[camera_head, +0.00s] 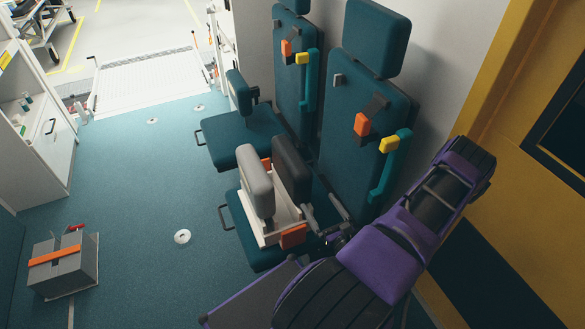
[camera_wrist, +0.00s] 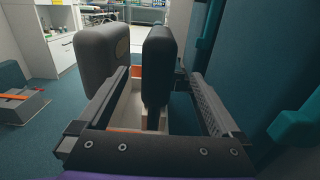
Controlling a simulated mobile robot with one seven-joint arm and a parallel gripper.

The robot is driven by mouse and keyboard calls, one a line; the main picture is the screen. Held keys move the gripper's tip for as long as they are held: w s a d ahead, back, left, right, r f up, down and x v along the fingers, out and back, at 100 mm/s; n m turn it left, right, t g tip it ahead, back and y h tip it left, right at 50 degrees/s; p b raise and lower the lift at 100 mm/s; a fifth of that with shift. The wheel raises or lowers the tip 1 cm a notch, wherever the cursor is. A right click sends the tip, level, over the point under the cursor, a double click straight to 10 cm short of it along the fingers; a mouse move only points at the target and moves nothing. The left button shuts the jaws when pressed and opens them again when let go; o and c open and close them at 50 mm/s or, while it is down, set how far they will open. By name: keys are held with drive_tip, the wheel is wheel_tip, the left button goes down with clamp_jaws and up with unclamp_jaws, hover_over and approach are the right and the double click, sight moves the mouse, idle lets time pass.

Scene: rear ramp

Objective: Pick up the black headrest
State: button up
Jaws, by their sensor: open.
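The black headrest (camera_head: 291,167) stands upright in a white tray (camera_head: 272,232) on the nearer teal fold-down seat. A grey headrest (camera_head: 256,181) stands beside it on the left in the same tray. In the wrist view, the black headrest (camera_wrist: 157,66) appears between the two fingers of my open gripper (camera_wrist: 160,76), and the grey headrest (camera_wrist: 102,55) is by the left finger. In the head view, my gripper (camera_head: 323,209) is at the near right side of the tray. Whether a finger touches either headrest cannot be told.
The teal seat backrest (camera_head: 367,140) stands close to the right of my gripper. An orange part (camera_head: 294,237) sits at the tray's near end. A grey box with an orange strap (camera_head: 63,264) lies on the floor at left. The floor between is mostly clear.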

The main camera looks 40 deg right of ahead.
sight(307, 183)
drive_tip(key=x, duration=1.2)
drive_tip(key=shift+d, duration=0.15)
drive_tip(key=x, duration=0.5)
drive_tip(key=shift+w, duration=0.1)
drive_tip(key=shift+r, duration=0.1)
clamp_jaws()
